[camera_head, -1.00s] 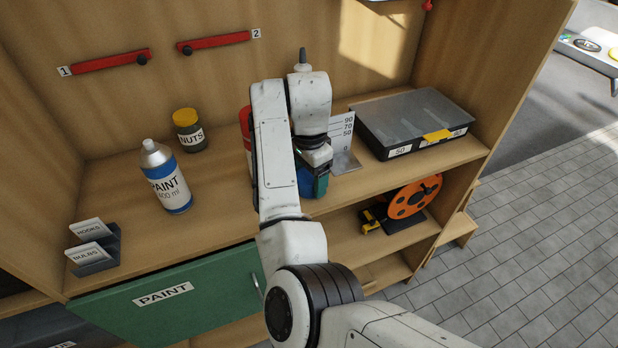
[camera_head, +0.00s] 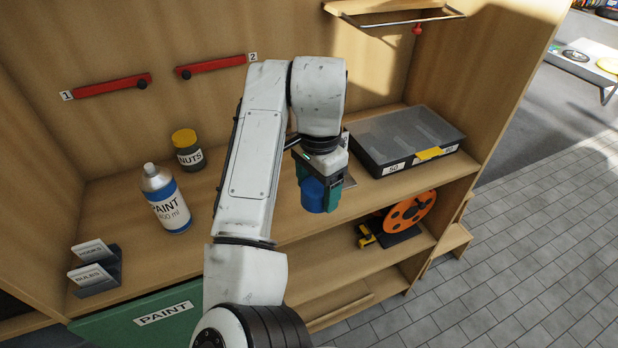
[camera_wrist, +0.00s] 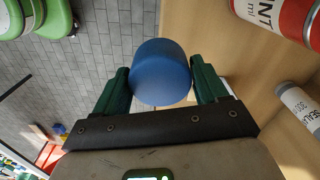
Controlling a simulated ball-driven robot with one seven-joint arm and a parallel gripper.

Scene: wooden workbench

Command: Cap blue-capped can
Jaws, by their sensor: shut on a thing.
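My gripper (camera_head: 322,188) is shut on a blue cap (camera_head: 312,196), above the front part of the bench shelf. In the wrist view the cap (camera_wrist: 161,72) sits between the green fingers. A paint can (camera_head: 167,204) with a blue and white label stands upright on the shelf at the left in the head view. Its top is bare, with a silver shoulder and a white nozzle showing. The cap is well to the right of this can and apart from it. My arm stands between them in the picture.
A yellow-lidded nuts jar (camera_head: 187,149) stands behind the paint can. Label holders (camera_head: 95,270) are at front left, a clear-lidded case (camera_head: 405,138) at right. The wrist view shows a red paint can (camera_wrist: 290,18) and a sealant tube (camera_wrist: 298,106). Shelf around the blue-labelled can is bare.

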